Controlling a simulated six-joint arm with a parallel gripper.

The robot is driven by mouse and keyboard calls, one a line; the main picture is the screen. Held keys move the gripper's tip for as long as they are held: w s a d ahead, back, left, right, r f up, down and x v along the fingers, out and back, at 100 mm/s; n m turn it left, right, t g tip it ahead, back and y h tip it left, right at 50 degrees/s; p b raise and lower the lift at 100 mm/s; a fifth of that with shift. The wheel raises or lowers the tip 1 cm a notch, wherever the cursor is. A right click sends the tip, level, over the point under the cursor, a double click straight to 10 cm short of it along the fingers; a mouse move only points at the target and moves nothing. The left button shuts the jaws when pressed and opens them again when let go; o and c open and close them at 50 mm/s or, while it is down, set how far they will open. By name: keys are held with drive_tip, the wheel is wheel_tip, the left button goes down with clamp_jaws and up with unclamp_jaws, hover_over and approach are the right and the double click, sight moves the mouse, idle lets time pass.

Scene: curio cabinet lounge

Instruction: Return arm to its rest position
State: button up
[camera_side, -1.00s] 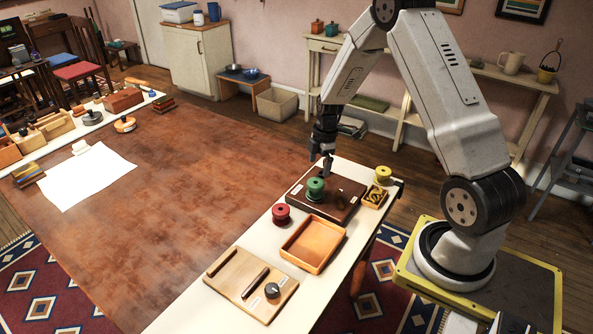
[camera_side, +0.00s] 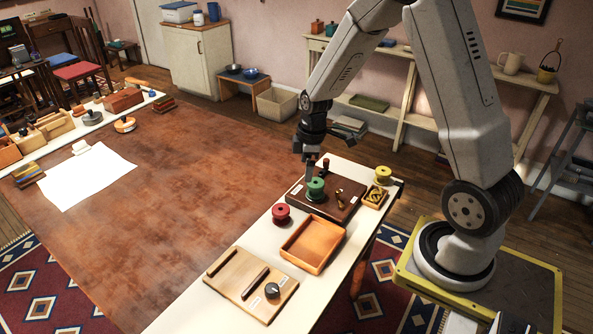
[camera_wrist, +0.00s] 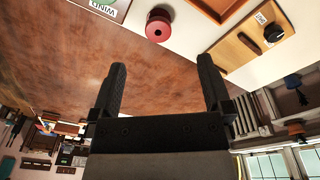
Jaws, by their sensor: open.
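My gripper (camera_side: 317,164) is open and empty. In the side view it hangs above and behind the dark wooden board (camera_side: 335,209) and the green spool (camera_side: 316,188) on it. One finger overlaps the spool's top edge in this view, and I cannot tell the exact gap. In the wrist view my gripper (camera_wrist: 163,66) has its two black fingers spread wide with nothing between them. My arm is bent, with its elbow beyond the top of the side view.
The white bench top also holds a red spool (camera_side: 281,213), an orange tray (camera_side: 312,261), a yellow spool (camera_side: 383,174), a small box (camera_side: 375,197) and a wooden board with a knob (camera_side: 250,284). A low shelf (camera_side: 480,70) stands along the wall. The brown table (camera_side: 190,200) has much free room.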

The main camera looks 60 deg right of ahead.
drive_tip(key=s+a+r+m, duration=0.2)
drive_tip(key=s+a+m, duration=0.2)
drive_tip(key=s+a, duration=0.1)
drive_tip(key=s+a+r+m+t, duration=0.1)
drive_tip(key=s+a+r+m, duration=0.2)
drive_tip(key=a, duration=0.5)
drive_tip(key=shift+s+a+r+m, duration=0.15)
drive_tip(key=shift+s+r+m, duration=0.2)
drive_tip(key=shift+s, duration=0.5)
idle(0.4)
